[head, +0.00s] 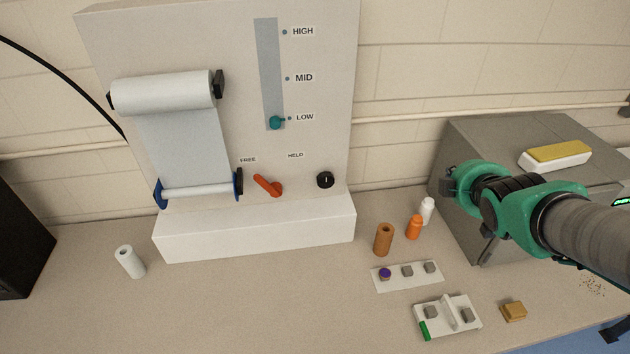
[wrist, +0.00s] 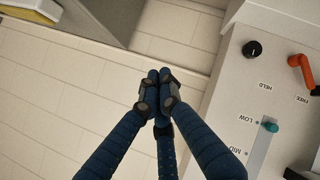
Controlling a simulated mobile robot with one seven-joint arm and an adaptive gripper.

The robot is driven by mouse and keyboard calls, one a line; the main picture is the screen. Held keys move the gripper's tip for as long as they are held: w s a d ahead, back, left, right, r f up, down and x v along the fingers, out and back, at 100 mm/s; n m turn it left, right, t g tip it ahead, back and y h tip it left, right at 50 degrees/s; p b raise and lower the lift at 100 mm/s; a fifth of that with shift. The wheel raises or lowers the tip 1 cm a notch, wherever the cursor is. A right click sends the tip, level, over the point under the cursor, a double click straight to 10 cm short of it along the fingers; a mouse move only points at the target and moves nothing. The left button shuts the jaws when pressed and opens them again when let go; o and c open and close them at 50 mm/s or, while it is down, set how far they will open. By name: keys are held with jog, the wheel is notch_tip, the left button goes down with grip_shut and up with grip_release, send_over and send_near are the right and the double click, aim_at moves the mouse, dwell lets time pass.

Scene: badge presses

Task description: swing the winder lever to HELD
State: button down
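The winder lever (head: 268,185) is a short orange-red handle on the front of the pale machine panel. Its free end points up and left toward the FREE label (head: 248,160); the HELD label (head: 295,155) is up and right of its pivot. The lever also shows at the right edge of the wrist view (wrist: 301,72). My gripper is right of the panel in the head view, well apart from the lever, its fingers not clear there. In the wrist view my gripper (wrist: 160,76) has its dark blue fingers brought together at the tips, with nothing seen between them.
A black knob (head: 325,180) sits right of the lever. A teal slider (head: 276,122) stands at LOW, and a paper roll (head: 165,92) hangs at left. A grey box (head: 490,135) stands behind my arm. Bottles and small trays lie on the right of the counter.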

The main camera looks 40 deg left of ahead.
jog(key=a+f+n+y, duration=0.2)
jog(key=a+n, duration=0.1)
jog(key=a, duration=0.3)
jog(key=a+f+n+y, duration=0.1)
jog(key=a+f+n, duration=0.1)
jog(key=a, duration=0.5)
jog(key=n+g+y, duration=0.7)
jog(key=n+g, duration=0.1)
jog(key=n, duration=0.6)
send_near(268, 184)
jog(key=s+a+r, duration=0.1)
jog(key=s+a, duration=0.1)
jog(key=s, duration=0.3)
jog(key=shift+w+d+r, duration=0.1)
jog(key=shift+d+r, duration=0.05)
jog(key=shift+d, duration=0.1)
jog(key=x, duration=1)
jog(key=shift+r+b, duration=0.15)
jog(key=shift+b, duration=0.3)
jog(key=shift+m+y, duration=0.3)
